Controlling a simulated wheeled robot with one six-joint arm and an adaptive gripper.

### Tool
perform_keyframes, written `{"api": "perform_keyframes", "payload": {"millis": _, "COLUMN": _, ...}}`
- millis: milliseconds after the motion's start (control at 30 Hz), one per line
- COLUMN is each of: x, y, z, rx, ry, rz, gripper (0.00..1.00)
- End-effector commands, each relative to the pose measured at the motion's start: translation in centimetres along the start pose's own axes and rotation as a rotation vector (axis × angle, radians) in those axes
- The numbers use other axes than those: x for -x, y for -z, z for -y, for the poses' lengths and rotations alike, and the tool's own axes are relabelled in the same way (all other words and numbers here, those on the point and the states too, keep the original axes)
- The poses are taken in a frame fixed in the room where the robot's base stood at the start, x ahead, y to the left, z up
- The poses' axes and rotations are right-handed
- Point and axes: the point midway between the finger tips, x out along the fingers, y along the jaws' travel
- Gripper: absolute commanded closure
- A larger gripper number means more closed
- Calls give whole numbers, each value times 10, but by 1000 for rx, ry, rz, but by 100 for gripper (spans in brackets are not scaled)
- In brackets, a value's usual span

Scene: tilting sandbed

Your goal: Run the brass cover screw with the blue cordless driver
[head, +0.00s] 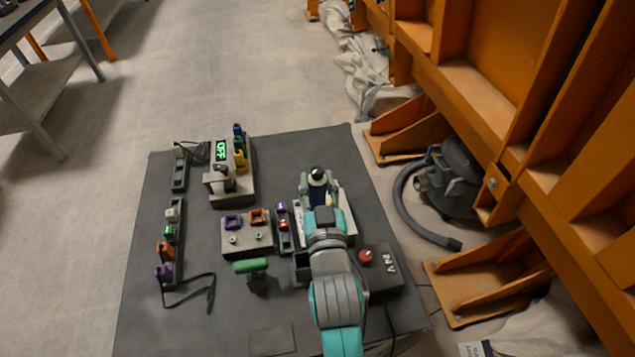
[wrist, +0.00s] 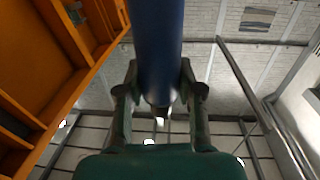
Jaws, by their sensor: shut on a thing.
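The blue cordless driver (wrist: 158,45) stands between the fingers of my gripper (wrist: 158,92) in the wrist view, as a thick blue cylinder running up out of the picture. My gripper is shut on it, with a finger on either side. In the head view, the dark blue body of the driver (head: 317,190) with its black and pale top shows at my gripper (head: 318,183), over the right part of the dark mat. The arm hides what lies under it. I cannot make out the brass cover screw in either view.
On the mat (head: 145,290) stand a unit reading OFF (head: 222,150), a block with purple and orange sockets (head: 247,237), a green handle (head: 250,265), a connector strip (head: 170,240) and a 24 V box (head: 385,270) with a red button. Orange steelwork (head: 500,90) rises at right.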

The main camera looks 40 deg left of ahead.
Motion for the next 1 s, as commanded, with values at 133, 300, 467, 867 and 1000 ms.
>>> {"api": "perform_keyframes", "payload": {"millis": 133, "x": 0, "y": 2, "z": 0, "rx": 0, "ry": 0, "rz": -3, "gripper": 100}}
{"api": "perform_keyframes", "payload": {"millis": 300, "x": 0, "y": 1, "z": 0, "rx": 0, "ry": 0, "rz": -3, "gripper": 100}}
{"api": "perform_keyframes", "payload": {"millis": 467, "x": 0, "y": -1, "z": 0, "rx": 0, "ry": 0, "rz": -3, "gripper": 100}}
{"api": "perform_keyframes", "payload": {"millis": 867, "x": 0, "y": -5, "z": 0, "rx": 0, "ry": 0, "rz": -2, "gripper": 100}}
{"api": "perform_keyframes", "payload": {"millis": 1000, "x": 0, "y": -7, "z": 0, "rx": 0, "ry": 0, "rz": -1, "gripper": 100}}
